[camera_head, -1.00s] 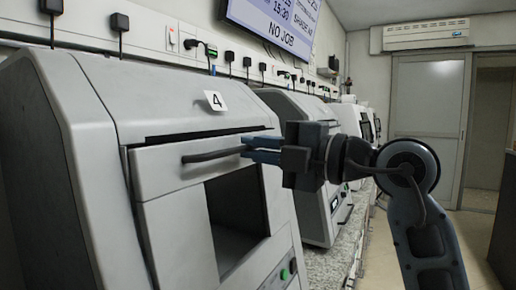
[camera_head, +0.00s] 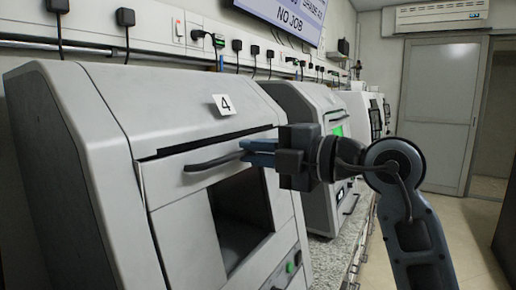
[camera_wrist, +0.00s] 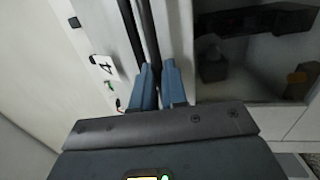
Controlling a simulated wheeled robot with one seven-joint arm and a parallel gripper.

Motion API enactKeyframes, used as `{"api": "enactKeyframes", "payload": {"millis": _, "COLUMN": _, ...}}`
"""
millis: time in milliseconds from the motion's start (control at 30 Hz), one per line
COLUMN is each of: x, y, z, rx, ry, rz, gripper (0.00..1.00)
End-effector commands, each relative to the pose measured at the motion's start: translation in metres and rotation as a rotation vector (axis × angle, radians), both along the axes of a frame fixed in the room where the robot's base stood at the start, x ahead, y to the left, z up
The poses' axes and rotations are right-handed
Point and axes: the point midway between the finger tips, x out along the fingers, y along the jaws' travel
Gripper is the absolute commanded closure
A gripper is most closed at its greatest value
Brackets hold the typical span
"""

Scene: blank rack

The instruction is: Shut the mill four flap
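Mill four (camera_head: 90,110) is the grey machine at the left of the head view, marked with a "4" label (camera_head: 223,104). Its flap (camera_head: 178,190) has a dark window and a dark bar handle (camera_head: 212,161) along its upper part. A thin dark gap shows above the flap's top edge, so it stands slightly ajar. My gripper (camera_head: 258,152) has its blue fingers on the right end of the handle. In the wrist view the handle (camera_wrist: 149,25) runs in between the fingertips (camera_wrist: 159,72), which look shut on it. The fingers hide the handle's end.
More grey machines (camera_head: 300,105) stand behind along the stone-topped counter (camera_head: 336,255). One has a lit green screen. Mill four's green button (camera_head: 290,267) is below the flap. Open floor (camera_head: 460,230) lies to the right, before a door (camera_head: 437,115).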

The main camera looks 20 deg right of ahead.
Motion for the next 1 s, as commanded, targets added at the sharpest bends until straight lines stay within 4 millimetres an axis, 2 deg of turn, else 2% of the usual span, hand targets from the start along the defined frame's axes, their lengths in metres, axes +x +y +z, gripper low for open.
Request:
{"api": "enactKeyframes", "payload": {"millis": 33, "x": 0.001, "y": 0.001, "z": 0.000, "rx": -0.001, "ry": 0.002, "rz": 0.002, "gripper": 0.83}}
{"api": "enactKeyframes", "payload": {"millis": 233, "x": 0.000, "y": 0.001, "z": 0.000, "rx": -0.001, "ry": 0.001, "rz": 0.002, "gripper": 0.64}}
{"api": "enactKeyframes", "payload": {"millis": 567, "x": -0.005, "y": -0.003, "z": 0.000, "rx": 0.001, "ry": 0.000, "rz": 0.002, "gripper": 0.64}}
{"api": "enactKeyframes", "payload": {"millis": 1000, "x": -0.056, "y": -0.041, "z": 0.002, "rx": 0.001, "ry": 0.001, "rz": 0.002, "gripper": 0.64}}
